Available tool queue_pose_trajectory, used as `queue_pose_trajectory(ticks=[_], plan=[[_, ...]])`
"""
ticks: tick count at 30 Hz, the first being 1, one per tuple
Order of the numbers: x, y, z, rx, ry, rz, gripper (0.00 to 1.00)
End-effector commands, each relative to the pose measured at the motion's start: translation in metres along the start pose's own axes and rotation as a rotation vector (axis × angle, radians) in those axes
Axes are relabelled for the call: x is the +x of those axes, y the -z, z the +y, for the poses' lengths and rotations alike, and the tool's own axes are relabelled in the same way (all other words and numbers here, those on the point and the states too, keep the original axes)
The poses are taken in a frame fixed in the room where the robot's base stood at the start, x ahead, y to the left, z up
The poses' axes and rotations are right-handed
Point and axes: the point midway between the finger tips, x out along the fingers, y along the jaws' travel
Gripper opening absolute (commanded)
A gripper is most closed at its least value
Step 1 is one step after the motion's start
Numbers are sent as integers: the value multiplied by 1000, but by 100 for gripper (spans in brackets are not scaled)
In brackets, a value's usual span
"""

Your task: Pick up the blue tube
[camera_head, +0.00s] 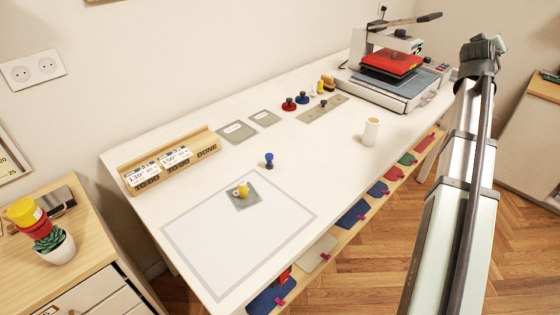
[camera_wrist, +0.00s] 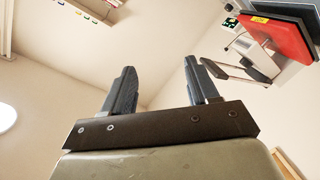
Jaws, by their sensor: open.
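A small blue piece with a rounded knob (camera_head: 269,160) stands upright on the white table (camera_head: 215,185), just behind the outlined pale rectangle, in the head view.
A yellow piece (camera_head: 242,189) stands on a grey square within the outlined area. A white roll (camera_head: 371,131) stands near the table's front edge. A heat press (camera_head: 395,85) with a red plate fills the far right end. A wooden card holder (camera_head: 170,162) lies at the left.

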Motion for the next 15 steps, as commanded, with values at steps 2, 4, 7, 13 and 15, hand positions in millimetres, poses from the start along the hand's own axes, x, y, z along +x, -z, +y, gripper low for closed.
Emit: queue_pose_trajectory(ticks=[2, 4, 7, 13, 15], plan=[[-18, 25, -5, 6, 20, 11, 59], [-30, 37, -22, 18, 58, 5, 59], [-47, 48, -53, 41, 126, -13, 59], [-92, 66, -140, 89, 310, -70, 59], [-113, 71, -175, 101, 387, -96, 59]])
